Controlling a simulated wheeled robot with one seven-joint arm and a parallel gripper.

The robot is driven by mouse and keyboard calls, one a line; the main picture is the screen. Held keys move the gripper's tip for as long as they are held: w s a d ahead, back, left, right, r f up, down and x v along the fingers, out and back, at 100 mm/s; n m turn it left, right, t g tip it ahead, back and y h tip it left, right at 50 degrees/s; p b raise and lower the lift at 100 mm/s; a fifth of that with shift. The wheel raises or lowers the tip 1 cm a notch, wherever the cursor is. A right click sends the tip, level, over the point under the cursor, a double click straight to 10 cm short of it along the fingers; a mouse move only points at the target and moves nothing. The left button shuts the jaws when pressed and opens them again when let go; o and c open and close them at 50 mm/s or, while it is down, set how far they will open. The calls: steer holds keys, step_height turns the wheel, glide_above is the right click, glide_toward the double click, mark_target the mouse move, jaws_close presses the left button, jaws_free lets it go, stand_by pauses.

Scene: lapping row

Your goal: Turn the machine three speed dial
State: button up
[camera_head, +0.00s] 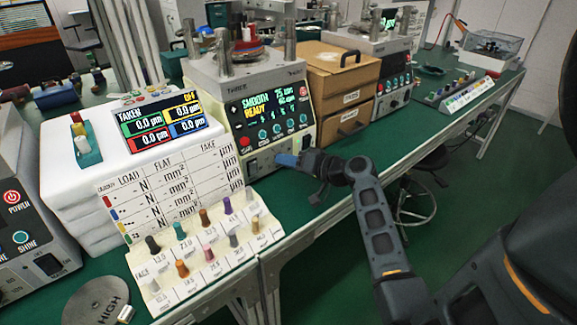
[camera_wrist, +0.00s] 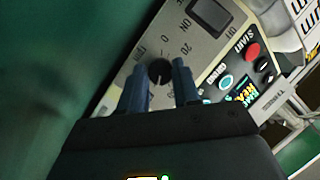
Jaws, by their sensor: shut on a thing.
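Machine three (camera_head: 250,85) stands on the green bench with a lit screen reading "SMOOTH" and "READY". In the wrist view its speed dial (camera_wrist: 159,71) is a round black knob on a pale panel with printed numbers around it. My gripper (camera_wrist: 162,75) has its two blue fingers on either side of the dial, shut on it. In the head view my gripper (camera_head: 288,160) reaches the low front of the machine, and its fingers and wrist hide the dial. A red button (camera_wrist: 253,51) labelled START and a dark rocker switch (camera_wrist: 209,14) sit beside the dial on the panel.
A rack of coloured pegs (camera_head: 205,250) stands at the front left, with a white chart board (camera_head: 165,185) behind it. Wooden drawers (camera_head: 340,85) stand close right of the machine. The bench front right of my gripper is clear.

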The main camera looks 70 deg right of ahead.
steer(key=shift+m+t+b, duration=0.3)
steer(key=shift+m+b, duration=0.05)
steer(key=shift+m, duration=0.35)
steer(key=o, duration=1)
steer(key=shift+o, duration=0.2)
steer(key=shift+b+v, duration=0.35)
steer(key=shift+v, duration=3.55)
steer(key=shift+f, duration=0.1)
